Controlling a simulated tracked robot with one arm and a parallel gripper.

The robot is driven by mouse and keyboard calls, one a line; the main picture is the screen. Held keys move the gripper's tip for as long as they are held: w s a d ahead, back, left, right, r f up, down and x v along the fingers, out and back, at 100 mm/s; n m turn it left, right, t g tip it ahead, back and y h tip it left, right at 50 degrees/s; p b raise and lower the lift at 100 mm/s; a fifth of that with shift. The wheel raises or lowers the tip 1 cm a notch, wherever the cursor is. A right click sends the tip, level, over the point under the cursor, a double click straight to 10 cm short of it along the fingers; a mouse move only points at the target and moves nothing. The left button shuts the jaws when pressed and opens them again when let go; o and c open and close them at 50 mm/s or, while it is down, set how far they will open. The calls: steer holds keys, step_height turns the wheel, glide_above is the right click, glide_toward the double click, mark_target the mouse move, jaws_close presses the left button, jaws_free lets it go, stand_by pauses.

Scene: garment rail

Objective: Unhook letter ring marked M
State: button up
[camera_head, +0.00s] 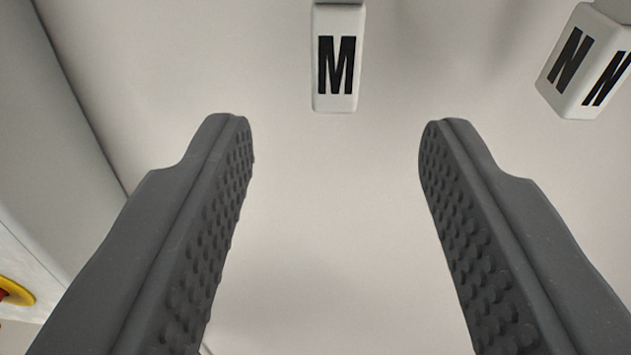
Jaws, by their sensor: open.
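The letter ring marked M (336,62) shows at the top centre as a white block with a black M on its face. Its upper part is cut off by the top edge of the picture, so how it hangs is hidden. My gripper (335,122) is open and empty. Its two dark grey dimpled fingers stand wide apart, left and right. The M block appears between and just above the fingertips in the picture, touching neither finger.
A white block marked N (583,62) on two faces is at the top right, beyond the right fingertip. A pale plain surface fills the background. A yellow and red item (14,292) shows at the lower left edge.

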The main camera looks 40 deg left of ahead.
mark_target(336, 62)
steer(key=shift+p+x, duration=0.75)
steer(key=shift+x, duration=4.6)
jaws_close()
steer(key=shift+r, duration=0.2)
